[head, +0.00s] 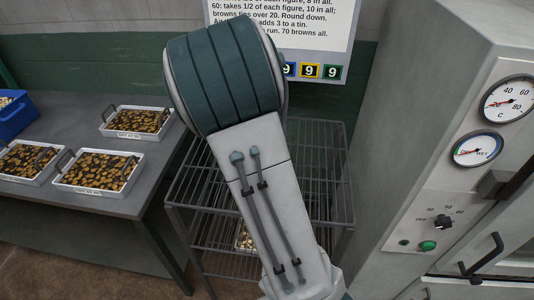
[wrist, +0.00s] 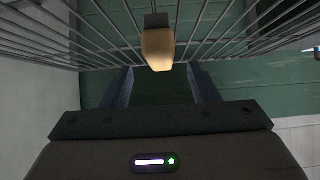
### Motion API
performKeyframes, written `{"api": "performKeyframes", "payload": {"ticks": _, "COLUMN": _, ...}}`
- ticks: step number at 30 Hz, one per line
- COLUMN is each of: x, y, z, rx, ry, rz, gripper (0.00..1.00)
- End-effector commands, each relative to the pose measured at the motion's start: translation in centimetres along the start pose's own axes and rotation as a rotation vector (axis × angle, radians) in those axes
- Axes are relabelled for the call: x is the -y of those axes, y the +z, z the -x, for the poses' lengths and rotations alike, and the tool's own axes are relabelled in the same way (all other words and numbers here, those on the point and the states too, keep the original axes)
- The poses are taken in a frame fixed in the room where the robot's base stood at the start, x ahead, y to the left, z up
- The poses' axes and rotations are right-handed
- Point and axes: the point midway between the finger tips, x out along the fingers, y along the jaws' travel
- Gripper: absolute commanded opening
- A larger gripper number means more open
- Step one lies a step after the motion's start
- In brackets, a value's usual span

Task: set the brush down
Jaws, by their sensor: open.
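In the wrist view, my gripper (wrist: 161,84) is open, its two dark fingers apart with nothing between them. What looks like the brush (wrist: 158,48), a rounded tan piece with a dark block at its far end, is just beyond the fingertips, roughly in line with the gap. It appears against the bars of a wire rack (wrist: 95,28); whether it rests on them I cannot tell. In the head view, my arm hides part of the rack (head: 186,190), and neither gripper nor brush shows.
A grey table (head: 75,110) at left holds several trays of brown pieces, one being the back tray (head: 137,121), and a blue bin (head: 14,118). A grey machine (head: 415,130) with gauges stands close on the right. A small tray (head: 243,240) sits low in the rack.

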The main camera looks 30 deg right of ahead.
Motion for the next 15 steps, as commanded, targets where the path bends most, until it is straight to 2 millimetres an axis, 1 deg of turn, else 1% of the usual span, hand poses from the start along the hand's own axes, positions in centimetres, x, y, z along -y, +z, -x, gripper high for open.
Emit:
{"api": "performKeyframes", "payload": {"ticks": 1, "x": -0.1, "y": 0.1, "z": -0.7, "rx": 0.0, "ry": 0.002, "rz": 0.0, "gripper": 0.55}}
{"api": "performKeyframes", "payload": {"ticks": 3, "x": 0.0, "y": 0.1, "z": -1.2, "rx": 0.001, "ry": 0.001, "rz": 0.0, "gripper": 0.55}}
{"api": "performKeyframes", "payload": {"ticks": 8, "x": 0.0, "y": -0.1, "z": -1.8, "rx": 0.001, "ry": 0.0, "rz": -0.001, "gripper": 0.55}}
{"api": "performKeyframes", "payload": {"ticks": 10, "x": 0.0, "y": -0.1, "z": -2.3, "rx": 0.001, "ry": 0.001, "rz": 0.001, "gripper": 0.55}}
{"api": "performKeyframes", "payload": {"ticks": 15, "x": 0.0, "y": -0.4, "z": -4.5, "rx": 0.003, "ry": 0.002, "rz": 0.001, "gripper": 0.55}}
